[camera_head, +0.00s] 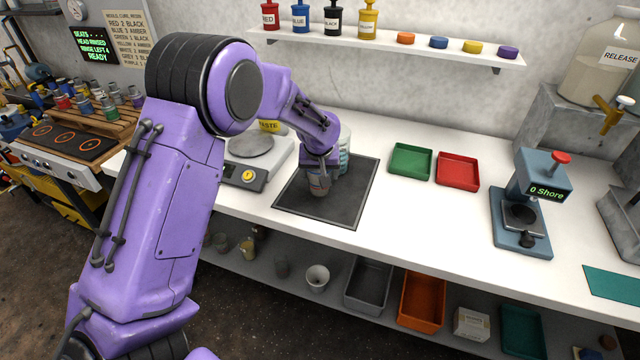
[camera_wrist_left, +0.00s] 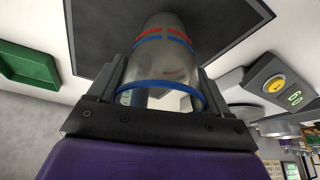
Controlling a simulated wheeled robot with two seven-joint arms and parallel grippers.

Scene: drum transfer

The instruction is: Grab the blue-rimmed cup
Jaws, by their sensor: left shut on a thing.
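The blue-rimmed cup (camera_wrist_left: 164,62) is clear, with a blue rim nearest the wrist camera and red and blue bands farther along its wall. My left gripper (camera_wrist_left: 160,78) is shut on it, with one finger on each side of the wall. In the head view my left gripper (camera_head: 319,176) is over the dark square mat (camera_head: 342,214), and only a small lower part of the cup (camera_head: 319,188) shows beneath it. I cannot tell whether the cup touches the mat. My right gripper is in neither view.
A scale (camera_head: 243,172) stands left of the mat. A pale, partly hidden vessel (camera_head: 345,156) is just behind my gripper. Green (camera_head: 410,161) and red (camera_head: 457,171) trays lie to the right, before a Shore tester (camera_head: 522,210). Bench between is clear.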

